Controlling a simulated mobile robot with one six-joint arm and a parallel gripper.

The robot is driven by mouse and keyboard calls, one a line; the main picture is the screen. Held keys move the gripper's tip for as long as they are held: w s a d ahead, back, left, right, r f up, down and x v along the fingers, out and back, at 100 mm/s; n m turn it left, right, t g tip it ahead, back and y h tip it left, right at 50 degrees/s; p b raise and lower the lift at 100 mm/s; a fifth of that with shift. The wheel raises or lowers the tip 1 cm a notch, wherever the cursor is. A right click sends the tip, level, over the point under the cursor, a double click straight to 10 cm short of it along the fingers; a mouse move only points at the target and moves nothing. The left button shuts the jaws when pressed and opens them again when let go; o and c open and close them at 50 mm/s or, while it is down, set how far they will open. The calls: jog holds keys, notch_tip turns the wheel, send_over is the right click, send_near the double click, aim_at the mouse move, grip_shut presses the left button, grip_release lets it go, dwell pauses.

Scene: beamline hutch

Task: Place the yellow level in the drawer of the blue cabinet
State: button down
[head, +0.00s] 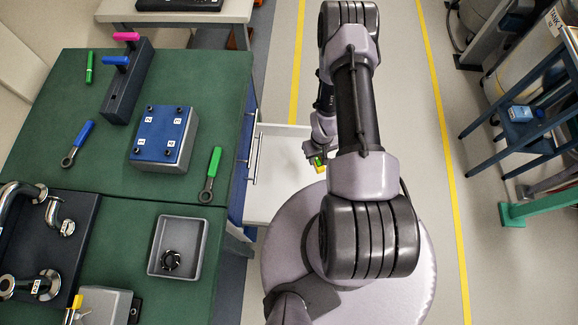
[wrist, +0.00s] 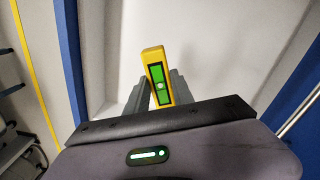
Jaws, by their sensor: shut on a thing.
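The yellow level (wrist: 153,62), with a green window and vial, is held between the fingers of my gripper (wrist: 158,92) in the wrist view. In the head view a small yellow and green part of the level (head: 319,166) shows at the tip of my gripper (head: 314,158). The blue cabinet (head: 240,190) stands under the green bench top, and its white drawer (head: 270,185) is pulled out to the right. My gripper is over the drawer's right part. I cannot tell whether the level touches the drawer floor. My arm hides part of the drawer.
The green bench (head: 190,75) carries a blue-topped block (head: 163,135), a grey tray (head: 160,250) and a green-handled wrench (head: 212,170) near its right edge. A blue shelf rack (head: 510,130) stands at the right. Floor between them is clear.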

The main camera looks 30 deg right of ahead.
jog(key=s+f, duration=0.2)
jog(key=s, duration=0.1)
jog(key=s+f, duration=0.5)
jog(key=shift+s+a+f, duration=0.4)
jog(key=w+d+b, duration=0.1)
jog(key=w+d, duration=0.1)
jog(key=w, duration=0.2)
jog(key=w+d+f+b, duration=0.1)
jog(key=w+d+b, duration=0.1)
jog(key=w+d, duration=0.1)
jog(key=w+d+f+b, duration=0.1)
jog(key=w+d+b, duration=0.1)
jog(key=w, duration=0.3)
jog(key=shift+w+d, duration=0.4)
jog(key=shift+d, duration=0.25)
jog(key=shift+w+d+f, duration=0.15)
jog(key=shift+f, duration=0.1)
jog(key=shift+f+b, duration=0.9)
jog(key=shift+f, duration=0.5)
jog(key=shift+f, duration=0.2)
jog(key=c, duration=1.1)
grip_release()
jog(key=shift+r, duration=0.1)
